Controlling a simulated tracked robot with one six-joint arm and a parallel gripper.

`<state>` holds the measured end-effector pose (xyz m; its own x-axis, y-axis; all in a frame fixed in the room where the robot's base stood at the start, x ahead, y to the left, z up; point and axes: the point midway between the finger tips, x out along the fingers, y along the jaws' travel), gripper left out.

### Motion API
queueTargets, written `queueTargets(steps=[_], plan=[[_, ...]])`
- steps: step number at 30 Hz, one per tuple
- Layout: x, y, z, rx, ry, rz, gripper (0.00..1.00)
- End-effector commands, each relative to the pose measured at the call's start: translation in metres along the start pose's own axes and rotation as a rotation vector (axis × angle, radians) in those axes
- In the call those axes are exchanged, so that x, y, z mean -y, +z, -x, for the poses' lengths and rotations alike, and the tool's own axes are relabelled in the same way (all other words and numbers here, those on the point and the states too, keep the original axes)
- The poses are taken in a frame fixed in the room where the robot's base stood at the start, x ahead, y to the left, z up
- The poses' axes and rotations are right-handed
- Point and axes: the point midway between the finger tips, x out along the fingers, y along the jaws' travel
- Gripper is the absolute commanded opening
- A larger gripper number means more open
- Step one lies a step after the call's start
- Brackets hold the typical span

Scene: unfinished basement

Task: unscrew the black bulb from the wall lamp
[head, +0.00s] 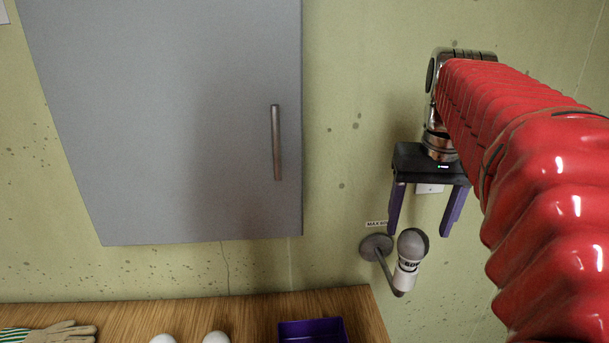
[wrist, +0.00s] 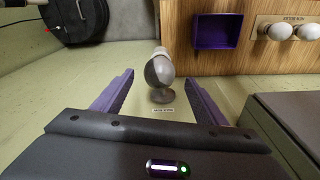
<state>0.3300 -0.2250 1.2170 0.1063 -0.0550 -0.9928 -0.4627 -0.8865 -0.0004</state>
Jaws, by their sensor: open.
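The wall lamp (head: 376,247) has a round grey base on the wall and a bent arm ending in an upright white socket. The bulb (head: 413,243) sits in that socket, its rounded grey, darkened glass pointing up. It also shows in the wrist view (wrist: 158,71), near the line between my fingers, with the lamp base (wrist: 162,96) behind it. My gripper (head: 418,234) points down with its two purple fingers spread open and nothing between them. In the head view its fingertips appear level with the bulb's top; I see no contact. The exact depth gap is unclear.
A grey wall cabinet (head: 180,120) with a vertical handle hangs left of my gripper. Below is a wooden surface (head: 255,305) with a purple tray (head: 312,331), white bulbs (head: 216,338) and a glove (head: 55,332). A dark round bag-like object (wrist: 75,18) shows in the wrist view.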

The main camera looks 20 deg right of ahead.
Motion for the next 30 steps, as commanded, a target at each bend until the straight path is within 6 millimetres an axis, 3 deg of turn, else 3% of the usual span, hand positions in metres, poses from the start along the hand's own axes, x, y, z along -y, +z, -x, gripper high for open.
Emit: queueTargets(steps=[15,28,30], plan=[[0.000,0.000,-0.069,0.000,0.000,0.000,0.66],[0.000,0.000,-0.078,-0.001,0.000,0.000,0.66],[0.000,0.000,-0.078,-0.001,0.000,0.000,0.62]])
